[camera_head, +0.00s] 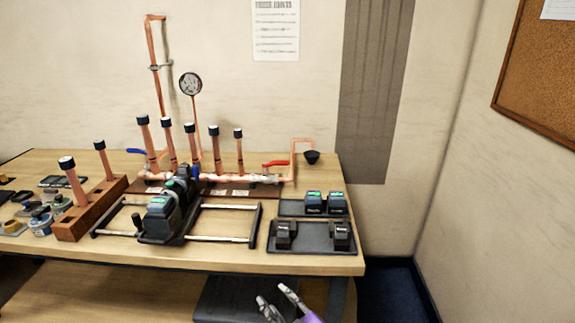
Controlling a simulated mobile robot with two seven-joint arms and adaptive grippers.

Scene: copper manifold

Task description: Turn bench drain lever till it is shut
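A copper manifold (220,178) stands along the back of the wooden bench. Near its right end a red lever (276,163) lies roughly level, above and along the pipe. To its right the copper pipe rises, bends over and ends above a small black cup (312,157). The red lever looks like the drain lever, but no label on it is readable. My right gripper (272,292) is low at the bottom edge of the view, in front of the bench and well away from the lever. Its fingers are apart with nothing between them. My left gripper is out of view.
A blue lever (136,151) is at the manifold's left end. A gauge (190,84) and several capped upright pipes rise from it. In front stand a black-and-teal tool on a rail frame (225,239), trays (312,250) with dark blocks, and a wooden block (90,210).

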